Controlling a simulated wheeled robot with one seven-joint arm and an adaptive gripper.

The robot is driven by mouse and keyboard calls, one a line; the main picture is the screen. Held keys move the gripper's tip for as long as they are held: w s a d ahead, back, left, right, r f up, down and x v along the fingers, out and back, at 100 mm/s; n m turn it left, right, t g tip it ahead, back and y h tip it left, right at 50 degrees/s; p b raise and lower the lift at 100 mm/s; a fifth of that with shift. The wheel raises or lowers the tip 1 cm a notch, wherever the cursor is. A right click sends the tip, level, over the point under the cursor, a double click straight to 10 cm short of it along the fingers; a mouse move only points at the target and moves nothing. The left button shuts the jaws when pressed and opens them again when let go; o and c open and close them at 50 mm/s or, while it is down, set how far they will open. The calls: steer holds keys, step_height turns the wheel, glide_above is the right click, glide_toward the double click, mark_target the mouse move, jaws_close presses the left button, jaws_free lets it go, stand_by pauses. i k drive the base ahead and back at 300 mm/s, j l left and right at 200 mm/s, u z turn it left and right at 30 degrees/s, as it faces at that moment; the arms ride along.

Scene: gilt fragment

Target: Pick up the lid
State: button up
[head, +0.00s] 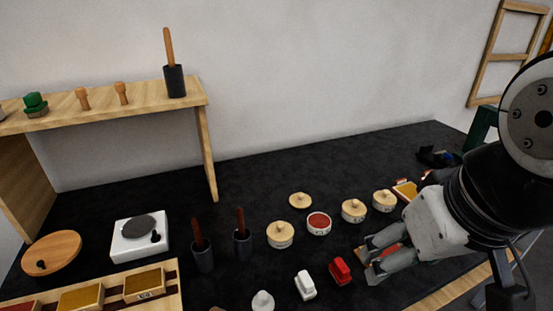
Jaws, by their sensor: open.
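A round pale wooden lid (300,200) with a small knob lies on the dark tabletop in the head view. It is just behind and left of an open jar (319,223) with red contents. Lidded jars stand nearby: one at the front left (280,235), one to the right (353,211) and one farther right (384,201). My gripper (368,259) is at the right, its fingers spread and pointing left. It is apart from the lid, to its right and nearer the camera. A reddish-orange thing (388,250) shows between the fingers, mostly hidden, apparently on the table beyond them.
A red block-like item (340,271) and a white one (306,285) lie left of my gripper. Two dark cups with handles (202,255) (243,245) stand left of the jars. A white hotplate (140,238) and wooden shelf (110,105) are farther left. The table behind the lid is clear.

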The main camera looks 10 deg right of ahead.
mark_target(301, 200)
steer(key=i+l+u, duration=0.25)
steer(key=i+l, duration=0.15)
steer(key=i+l+u, duration=0.25)
steer(key=l, duration=0.3)
steer(key=i, duration=0.05)
